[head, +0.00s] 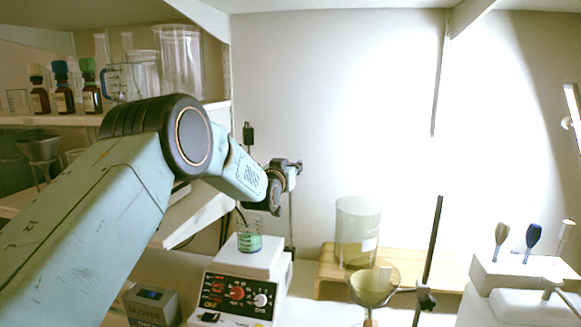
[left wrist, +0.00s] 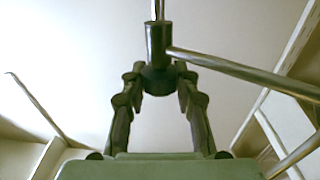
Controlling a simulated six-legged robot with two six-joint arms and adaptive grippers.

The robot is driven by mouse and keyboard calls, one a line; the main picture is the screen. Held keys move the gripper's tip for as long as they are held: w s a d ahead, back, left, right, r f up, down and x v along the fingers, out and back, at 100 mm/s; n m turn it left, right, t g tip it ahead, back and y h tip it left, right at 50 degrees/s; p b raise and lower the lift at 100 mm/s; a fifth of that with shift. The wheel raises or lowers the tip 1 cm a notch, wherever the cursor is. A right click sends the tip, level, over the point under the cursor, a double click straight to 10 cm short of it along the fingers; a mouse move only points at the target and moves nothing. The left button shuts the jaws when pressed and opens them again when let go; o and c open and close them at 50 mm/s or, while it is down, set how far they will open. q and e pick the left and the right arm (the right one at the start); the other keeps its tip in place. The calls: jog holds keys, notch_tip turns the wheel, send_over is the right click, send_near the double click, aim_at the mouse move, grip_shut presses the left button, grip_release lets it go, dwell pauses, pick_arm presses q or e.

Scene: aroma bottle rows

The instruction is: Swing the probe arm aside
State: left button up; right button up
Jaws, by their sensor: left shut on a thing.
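My left gripper (head: 283,178) reaches over the hotplate (head: 236,291) to the top of an upright metal stand rod (head: 291,222). In the left wrist view its two fingers (left wrist: 160,78) are shut around a dark cylindrical hub (left wrist: 158,45). A metal rod, seemingly the probe arm (left wrist: 235,70), runs from this hub to the right. A beaker of green liquid (head: 249,243) stands on the hotplate. My right gripper is not in view.
A glass funnel (head: 373,285) on a stand and a tall glass cylinder (head: 358,232) on a wooden board (head: 420,264) are to the right. Shelves with brown bottles (head: 64,95) and glassware (head: 181,62) are at the left. A glove box (head: 152,304) is beside the hotplate.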

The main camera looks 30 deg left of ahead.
pick_arm(q)
grip_shut()
jog(key=shift+r, duration=0.1)
